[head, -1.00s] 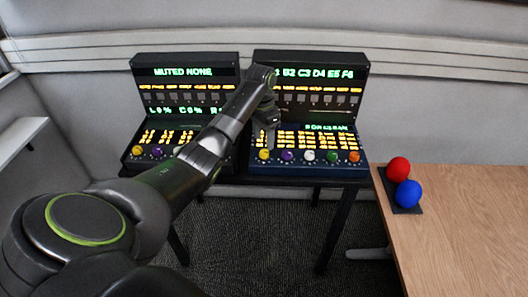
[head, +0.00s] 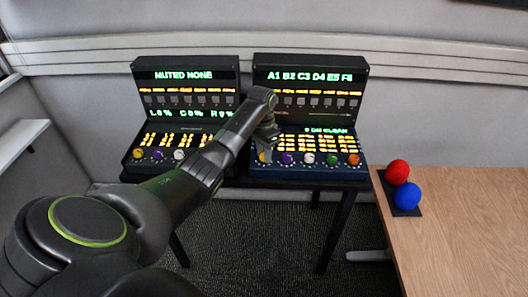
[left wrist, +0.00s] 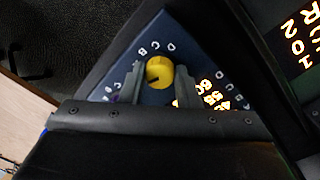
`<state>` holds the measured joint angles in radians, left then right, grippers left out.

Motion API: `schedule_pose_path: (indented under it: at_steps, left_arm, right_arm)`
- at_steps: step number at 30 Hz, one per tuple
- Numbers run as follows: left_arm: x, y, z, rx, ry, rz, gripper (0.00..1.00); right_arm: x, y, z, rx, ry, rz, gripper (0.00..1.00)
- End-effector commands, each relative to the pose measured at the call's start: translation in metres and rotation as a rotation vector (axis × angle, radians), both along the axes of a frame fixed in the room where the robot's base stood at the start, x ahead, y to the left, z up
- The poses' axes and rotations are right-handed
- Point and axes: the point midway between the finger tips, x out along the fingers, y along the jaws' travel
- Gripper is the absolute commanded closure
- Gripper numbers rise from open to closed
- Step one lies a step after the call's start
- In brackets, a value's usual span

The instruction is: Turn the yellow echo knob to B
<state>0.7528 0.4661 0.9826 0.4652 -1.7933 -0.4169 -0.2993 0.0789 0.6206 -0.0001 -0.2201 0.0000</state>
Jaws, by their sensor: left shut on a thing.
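The yellow knob (left wrist: 159,72) sits on the dark blue sloped panel of the right console (head: 311,171), at the left end of its knob row. It has a dark pointer line, and white letters, including B, C and D, are printed around it. My left gripper (left wrist: 160,88) has one finger on each side of the knob and is shut on it. In the head view the left gripper (head: 265,150) comes down over the knob and hides most of it. My right gripper is not in view.
Purple (head: 286,158), white (head: 309,158), green (head: 332,159) and orange (head: 353,160) knobs continue the row rightward. A second console (head: 185,75) stands to the left. A wooden table (head: 455,225) with red (head: 397,172) and blue (head: 408,195) balls is at right.

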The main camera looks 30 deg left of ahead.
Motion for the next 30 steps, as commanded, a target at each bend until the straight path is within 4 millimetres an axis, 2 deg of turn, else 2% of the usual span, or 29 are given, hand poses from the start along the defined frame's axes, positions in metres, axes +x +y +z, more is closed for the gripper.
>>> schedule_pose_path:
  at_steps: [8, 14, 30]
  left_arm:
    - [0.0, 0.0, 0.001, -0.001, -0.001, -0.018, 0.94]
    - [0.001, -0.001, 0.003, -0.002, -0.001, -0.1, 0.94]
    - [0.002, -0.001, 0.004, 0.0, -0.003, -0.575, 0.94]
  right_arm:
    - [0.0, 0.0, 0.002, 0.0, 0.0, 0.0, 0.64]
    - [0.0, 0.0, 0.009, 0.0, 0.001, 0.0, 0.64]
    - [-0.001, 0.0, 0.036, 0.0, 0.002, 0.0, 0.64]
